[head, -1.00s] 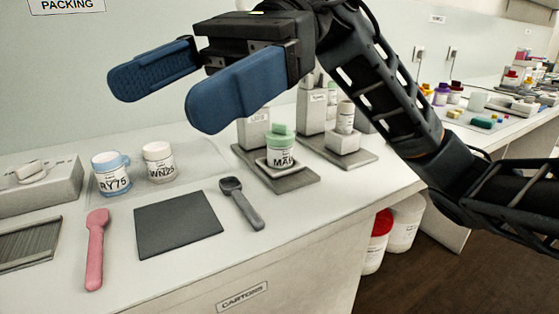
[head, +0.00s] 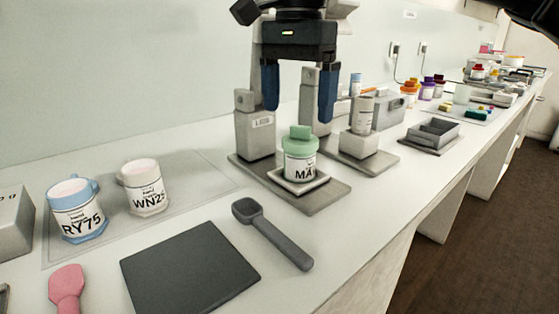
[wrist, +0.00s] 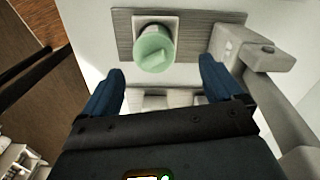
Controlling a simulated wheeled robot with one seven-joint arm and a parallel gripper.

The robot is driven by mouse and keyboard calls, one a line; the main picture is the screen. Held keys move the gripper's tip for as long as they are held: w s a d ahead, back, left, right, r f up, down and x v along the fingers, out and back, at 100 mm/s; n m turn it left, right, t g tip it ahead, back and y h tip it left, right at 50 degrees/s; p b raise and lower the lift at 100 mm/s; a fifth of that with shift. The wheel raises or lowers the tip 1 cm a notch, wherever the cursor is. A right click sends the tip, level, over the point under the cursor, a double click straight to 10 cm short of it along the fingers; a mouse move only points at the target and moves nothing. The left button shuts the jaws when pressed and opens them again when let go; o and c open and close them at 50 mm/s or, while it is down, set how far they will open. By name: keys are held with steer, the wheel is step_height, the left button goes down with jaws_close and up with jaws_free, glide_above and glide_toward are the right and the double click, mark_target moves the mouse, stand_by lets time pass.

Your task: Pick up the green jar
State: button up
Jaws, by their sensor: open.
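The green jar (head: 300,158) is a white jar with a green lid and a label starting "MA". It stands upright on a small pale pad on a grey plate (head: 325,197), in front of a grey post. My gripper (head: 299,108) is above the jar, pointing down, its two blue fingers apart and empty. In the wrist view the green lid (wrist: 154,48) lies just beyond the gap between the fingertips (wrist: 160,72), and the lid hides most of the jar body.
A grey post (head: 255,130) stands close by the jar. A second stand with a white jar (head: 362,115) is to the right. A dark scoop (head: 272,233), a dark mat (head: 190,268) and jars RY75 (head: 77,212) and WN25 (head: 144,188) are left and in front.

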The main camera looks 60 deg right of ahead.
mark_target(302, 138)
step_height(302, 138, down, 2)
steer(key=shift+f, duration=0.25)
steer(key=f, duration=0.3)
steer(key=s+f+b, duration=0.1)
steer(key=f, duration=0.1)
steer(key=shift+d, duration=0.15)
steer(key=c, duration=0.8)
